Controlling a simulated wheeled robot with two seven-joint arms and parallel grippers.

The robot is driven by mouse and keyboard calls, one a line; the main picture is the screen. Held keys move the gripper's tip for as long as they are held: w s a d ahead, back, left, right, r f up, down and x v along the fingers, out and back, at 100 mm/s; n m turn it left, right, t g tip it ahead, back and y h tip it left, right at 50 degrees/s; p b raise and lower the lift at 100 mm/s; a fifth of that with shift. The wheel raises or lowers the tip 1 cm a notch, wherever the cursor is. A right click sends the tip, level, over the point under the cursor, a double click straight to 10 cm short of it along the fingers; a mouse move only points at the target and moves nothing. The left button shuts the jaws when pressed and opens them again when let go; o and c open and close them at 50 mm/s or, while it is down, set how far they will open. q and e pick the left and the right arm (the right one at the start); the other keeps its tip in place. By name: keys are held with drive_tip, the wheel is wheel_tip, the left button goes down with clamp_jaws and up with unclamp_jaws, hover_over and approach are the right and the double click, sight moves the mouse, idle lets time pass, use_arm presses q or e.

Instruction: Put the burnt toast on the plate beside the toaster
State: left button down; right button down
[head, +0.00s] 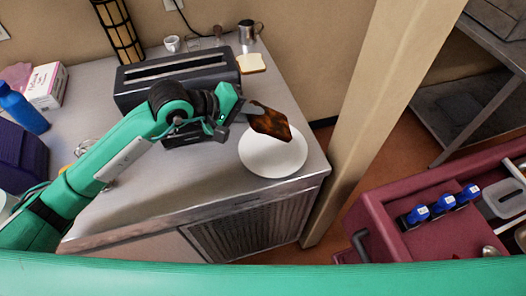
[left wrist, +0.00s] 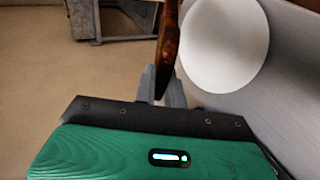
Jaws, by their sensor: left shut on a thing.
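The burnt toast (head: 271,123), dark brown with blackened patches, is held by my left gripper (head: 246,112). It is over the far part of the white round plate (head: 272,164) in the head view; its height above the plate is hard to tell. In the left wrist view the toast (left wrist: 170,40) shows edge-on between the fingers (left wrist: 163,86), with the plate (left wrist: 224,40) to its right. The plate is empty where it shows. The black toaster (head: 180,76) stands behind my left arm, left of the plate. My right gripper is out of view.
A wooden post (head: 350,125) rises right of the counter. A maroon cart (head: 390,215) stands at lower right.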

sight(249, 154)
use_arm(q)
drive_tip(key=shift+w+a+f+n+t+h, duration=0.3)
drive_tip(key=shift+w+a+f+n+t, duration=0.1)
drive_tip(key=shift+w+f+n+t, duration=0.15)
drive_tip(key=shift+a+f+b, duration=0.1)
drive_tip(key=shift+b, duration=0.2)
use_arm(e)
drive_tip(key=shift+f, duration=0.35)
